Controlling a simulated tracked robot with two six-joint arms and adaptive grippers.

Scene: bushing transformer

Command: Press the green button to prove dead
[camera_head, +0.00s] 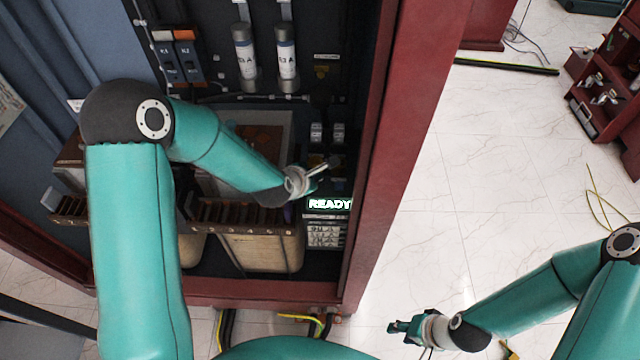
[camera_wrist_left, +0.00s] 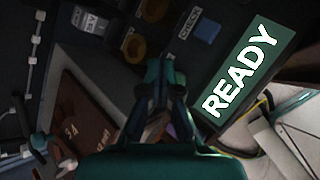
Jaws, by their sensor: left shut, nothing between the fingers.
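My left gripper (camera_head: 326,164) is shut and empty inside the open cabinet, in front of the dark panel just above the lit READY display (camera_head: 329,204). The READY display (camera_wrist_left: 239,72) is a green plate with white letters, to the right of the fingers. A small bluish square button (camera_wrist_left: 208,31) sits beside a CHECK label (camera_wrist_left: 189,22). I cannot make out a clearly green button. My right gripper (camera_head: 398,327) is outside the cabinet, low; its jaw state is unclear.
The red cabinet frame (camera_head: 385,150) stands close to the right of my left gripper. Two grey cylinders (camera_head: 287,58) and orange-topped switches (camera_head: 184,60) are at the back. A brown terminal strip (camera_head: 235,212) runs below my left forearm. Open tiled floor (camera_head: 500,170) lies to the right.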

